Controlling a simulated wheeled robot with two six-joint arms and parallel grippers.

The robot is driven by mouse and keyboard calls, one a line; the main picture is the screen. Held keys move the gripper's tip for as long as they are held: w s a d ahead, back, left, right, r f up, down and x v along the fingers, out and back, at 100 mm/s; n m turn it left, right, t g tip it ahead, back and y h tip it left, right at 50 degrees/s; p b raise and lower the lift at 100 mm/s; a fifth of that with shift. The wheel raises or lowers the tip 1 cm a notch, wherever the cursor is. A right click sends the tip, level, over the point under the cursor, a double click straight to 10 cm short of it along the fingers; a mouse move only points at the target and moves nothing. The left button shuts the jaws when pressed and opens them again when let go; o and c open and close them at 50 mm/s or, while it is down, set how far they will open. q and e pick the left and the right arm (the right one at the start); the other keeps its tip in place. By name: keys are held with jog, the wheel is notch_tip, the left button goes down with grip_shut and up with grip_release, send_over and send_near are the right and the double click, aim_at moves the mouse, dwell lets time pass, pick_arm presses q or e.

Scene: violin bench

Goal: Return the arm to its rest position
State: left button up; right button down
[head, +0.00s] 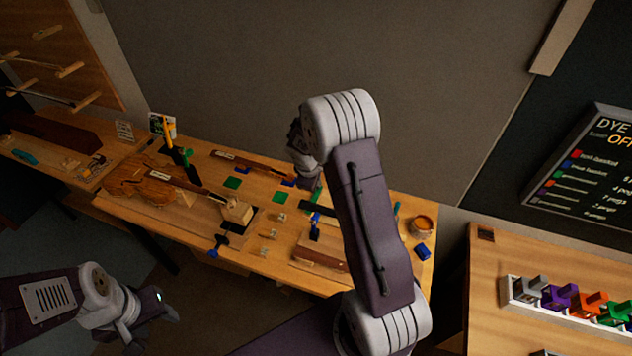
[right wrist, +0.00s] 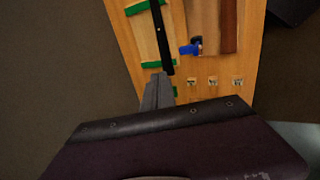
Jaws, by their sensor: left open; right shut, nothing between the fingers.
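My right arm rises from the bottom of the head view, bends at a high elbow and reaches over the workbench (head: 170,225). Its gripper (head: 310,183) is partly hidden behind the arm in the head view. In the right wrist view the right gripper (right wrist: 158,92) is shut and empty, with its grey fingers pointing toward the bench. A black bar lies beyond the fingertips; I cannot tell the gap. My left gripper (head: 158,306) is open and empty at the lower left, in front of the bench and clear of it.
A violin (head: 140,182) lies on the bench's left part. A wooden block (head: 237,210), small green and blue pieces, a brown box (head: 320,257) and an orange-topped cup (head: 422,225) also stand there. A second table at right holds a rack of coloured blocks (head: 560,300). A wall rises behind.

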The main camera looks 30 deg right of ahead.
jog(key=s+a+f+m+t+y+b, duration=0.1)
jog(key=s+a+f+b, duration=0.55)
jog(key=b, duration=1.05)
jog(key=s+a+f+m+g+y+b, duration=0.1)
jog(key=s+a+f+m, duration=0.2)
jog(key=s, duration=0.4)
jog(key=s+a+f+m+g+y+b, duration=0.1)
jog(key=s+a+f+m, duration=0.3)
jog(key=s, duration=0.3)
jog(key=shift+a+f+m+g+y+b, duration=0.15)
jog(key=shift+f+m+g+y+b, duration=0.2)
jog(key=shift+f, duration=0.1)
